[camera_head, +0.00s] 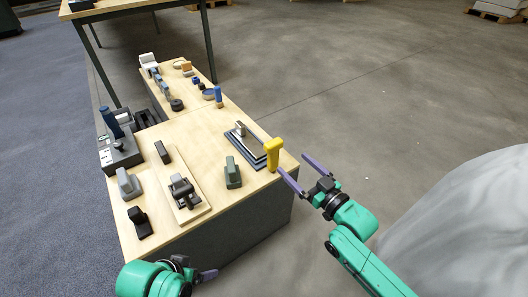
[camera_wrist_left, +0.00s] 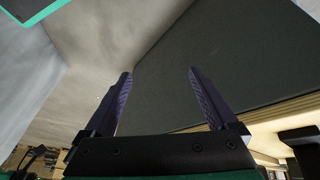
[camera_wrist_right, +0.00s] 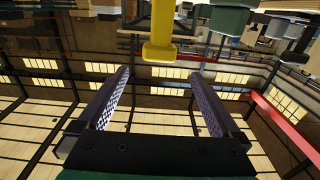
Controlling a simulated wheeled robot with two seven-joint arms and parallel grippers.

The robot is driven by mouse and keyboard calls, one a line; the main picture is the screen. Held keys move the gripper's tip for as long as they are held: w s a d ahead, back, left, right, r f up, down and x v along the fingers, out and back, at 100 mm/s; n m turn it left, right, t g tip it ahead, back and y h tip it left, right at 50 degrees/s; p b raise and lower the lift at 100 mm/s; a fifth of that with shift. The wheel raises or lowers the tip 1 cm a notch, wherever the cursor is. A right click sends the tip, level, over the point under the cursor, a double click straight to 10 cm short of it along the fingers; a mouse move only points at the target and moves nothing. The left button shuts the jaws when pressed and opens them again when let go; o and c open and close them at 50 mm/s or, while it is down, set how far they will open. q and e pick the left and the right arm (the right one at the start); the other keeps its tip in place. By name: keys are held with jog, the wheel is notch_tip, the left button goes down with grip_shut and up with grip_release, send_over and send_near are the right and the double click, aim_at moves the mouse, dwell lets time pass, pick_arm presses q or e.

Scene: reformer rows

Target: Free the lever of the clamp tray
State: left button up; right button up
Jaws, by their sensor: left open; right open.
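The clamp tray (camera_head: 250,158) is a dark blue-grey flat tray at the right end of the wooden table. Its yellow lever (camera_head: 273,150) stands up at the tray's right end, near the table edge. My right gripper (camera_head: 293,163) is open and empty, just right of the lever with its fingers pointing at it. In the right wrist view the yellow lever (camera_wrist_right: 160,48) shows ahead, in line with the gap between the open fingers (camera_wrist_right: 160,74); it looks apart from them. My left gripper (camera_head: 205,271) is low, beside the table's front side; the left wrist view shows its open, empty fingers (camera_wrist_left: 160,75).
A green block (camera_head: 233,173) stands left of the tray. A board with a dark clamp-like fixture (camera_head: 183,190), a grey block (camera_head: 128,184) and a black block (camera_head: 140,222) stand further left. Several small parts sit on the far table section.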

aim_at(273, 157)
jog(key=b+x, duration=0.3)
jog(key=x, duration=1.1)
jog(key=shift+w+b, duration=0.2)
jog(key=shift+b, duration=0.15)
pick_arm(q)
jog(key=w+d+f+t+h, duration=0.3)
jog(key=d+f+t, duration=0.1)
jog(key=d, duration=0.4)
jog(key=shift+d+f+t, duration=0.2)
jog(key=shift+f+t, duration=0.1)
jog(key=shift+t, duration=0.3)
pick_arm(e)
jog(key=shift+d, duration=0.1)
grip_shut()
